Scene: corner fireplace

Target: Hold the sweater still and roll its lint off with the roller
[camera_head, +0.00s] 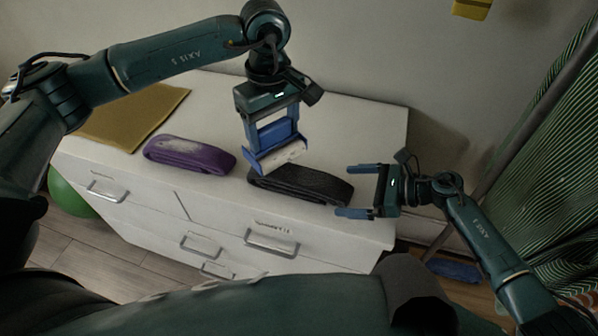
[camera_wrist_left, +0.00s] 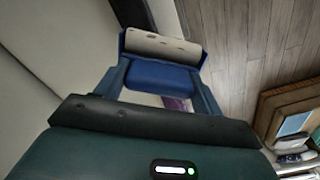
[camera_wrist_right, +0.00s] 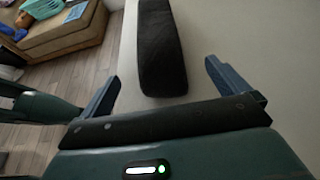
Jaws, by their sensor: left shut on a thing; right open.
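A dark knitted folded garment (camera_head: 301,187) lies on the white dresser top; in the right wrist view it (camera_wrist_right: 160,50) lies ahead of the fingers. A purple folded garment (camera_head: 186,156) with a pale patch lies to its left. My left gripper (camera_head: 273,130) is shut on the blue lint roller, whose white roll (camera_head: 281,156) is near the dark garment's far left end; I cannot tell whether they touch. The roll (camera_wrist_left: 160,46) also shows in the left wrist view. My right gripper (camera_head: 352,190) is open and empty at the dark garment's right end.
A mustard cloth (camera_head: 130,117) lies at the left of the white dresser top (camera_head: 372,135). The dresser's front edge and drawer handles (camera_head: 271,243) face me. A green ball (camera_head: 70,192) is on the floor at left; a striped green curtain (camera_head: 560,140) hangs at right.

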